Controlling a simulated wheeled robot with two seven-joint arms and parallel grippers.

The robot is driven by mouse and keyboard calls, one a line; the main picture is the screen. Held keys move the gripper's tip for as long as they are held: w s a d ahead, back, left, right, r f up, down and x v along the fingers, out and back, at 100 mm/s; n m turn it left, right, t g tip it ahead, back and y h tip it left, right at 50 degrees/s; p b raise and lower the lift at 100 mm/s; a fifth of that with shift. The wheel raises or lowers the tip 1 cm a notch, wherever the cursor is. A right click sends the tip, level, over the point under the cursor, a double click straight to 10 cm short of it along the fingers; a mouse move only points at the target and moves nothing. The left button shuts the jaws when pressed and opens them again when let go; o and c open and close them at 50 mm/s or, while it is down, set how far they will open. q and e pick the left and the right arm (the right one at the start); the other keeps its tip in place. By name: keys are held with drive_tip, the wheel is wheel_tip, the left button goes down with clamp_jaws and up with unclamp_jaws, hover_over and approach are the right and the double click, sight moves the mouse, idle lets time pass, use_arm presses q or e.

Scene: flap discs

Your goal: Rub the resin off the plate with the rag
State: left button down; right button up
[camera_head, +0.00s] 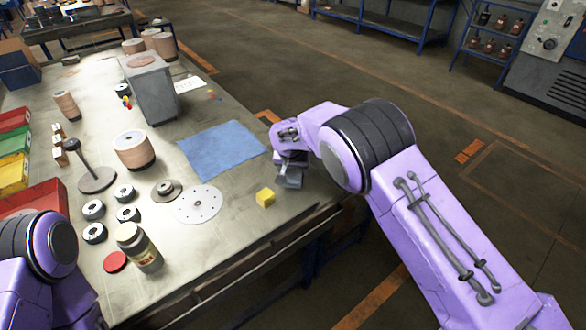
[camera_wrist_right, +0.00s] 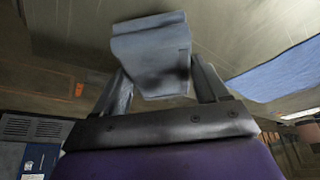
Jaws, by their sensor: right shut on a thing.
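My right gripper (camera_head: 290,167) is shut on a folded grey rag (camera_head: 289,180), held above the table's right edge. In the right wrist view the rag (camera_wrist_right: 150,60) sits between the two fingers, its folded end standing out past them. The pale round plate (camera_head: 199,205) lies flat on the table, left of and apart from the rag. Small dark spots show on it; I cannot tell which are holes and which are resin. Part of my left arm shows at the lower left, but its gripper is outside the view.
A yellow block (camera_head: 265,197) lies between plate and gripper. A blue mat (camera_head: 221,148) lies behind the plate. A jar (camera_head: 138,247), red disc (camera_head: 115,262), small flanged hub (camera_head: 166,190) and several black-ringed discs stand nearby. A grey box (camera_head: 152,91) stands farther back.

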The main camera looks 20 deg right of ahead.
sight(293, 170)
wheel_tip(293, 170, up, 6)
drive_tip(key=p, duration=0.4)
drive_tip(key=shift+f, duration=0.15)
drive_tip(key=shift+f, duration=0.1)
drive_tip(key=s+b, duration=0.1)
drive_tip(key=b, duration=0.1)
drive_tip(key=s+d+n+b, duration=0.1)
drive_tip(key=s+b, duration=0.1)
drive_tip(key=s+f+n+b, duration=0.1)
drive_tip(key=b, duration=0.1)
drive_tip(key=shift+s+d+y, duration=0.25)
drive_tip(key=shift+s+y, duration=0.05)
drive_tip(key=shift+s, duration=0.05)
drive_tip(key=s+a+n+y+b, duration=0.1)
drive_tip(key=s+n+b, duration=0.2)
drive_tip(key=s, duration=0.3)
drive_tip(key=shift+s+r+t+b, duration=0.3)
drive_tip(key=shift+s+r+b, duration=0.05)
drive_tip(key=shift+r+b, duration=0.1)
drive_tip(key=shift+f, duration=0.1)
